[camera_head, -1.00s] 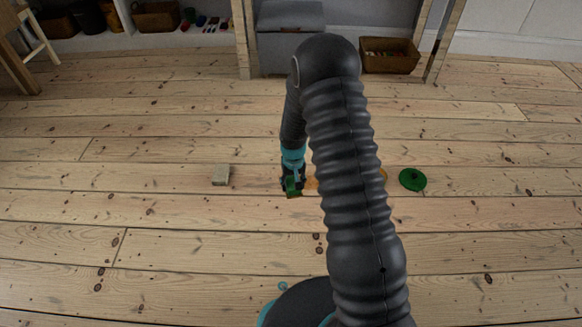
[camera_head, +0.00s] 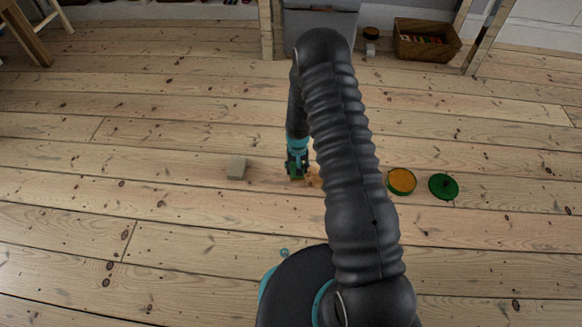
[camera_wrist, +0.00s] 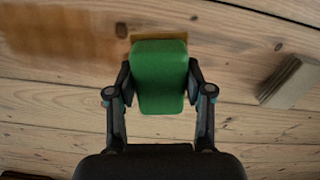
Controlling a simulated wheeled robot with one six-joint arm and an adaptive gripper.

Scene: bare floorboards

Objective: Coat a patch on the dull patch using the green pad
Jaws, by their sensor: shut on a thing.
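My gripper (camera_wrist: 160,88) is shut on the green pad (camera_wrist: 160,75), with a finger on each side of it. An orange-brown strip shows along the pad's far edge. The pad is low over the floorboards; I cannot tell if it touches them. In the wrist view a darker brown, smeared patch (camera_wrist: 65,45) lies on the boards left of the pad. In the head view my gripper (camera_head: 297,170) is left of my arm, with an orange-brown area (camera_head: 314,179) just right of it, partly hidden by the arm.
A green-rimmed tin (camera_head: 401,181) with orange contents stands open right of my arm. A green lid (camera_head: 443,187) lies beside it. A pale block (camera_head: 237,167) lies left of my gripper and also shows in the wrist view (camera_wrist: 288,82). A basket (camera_head: 427,40) stands at the back.

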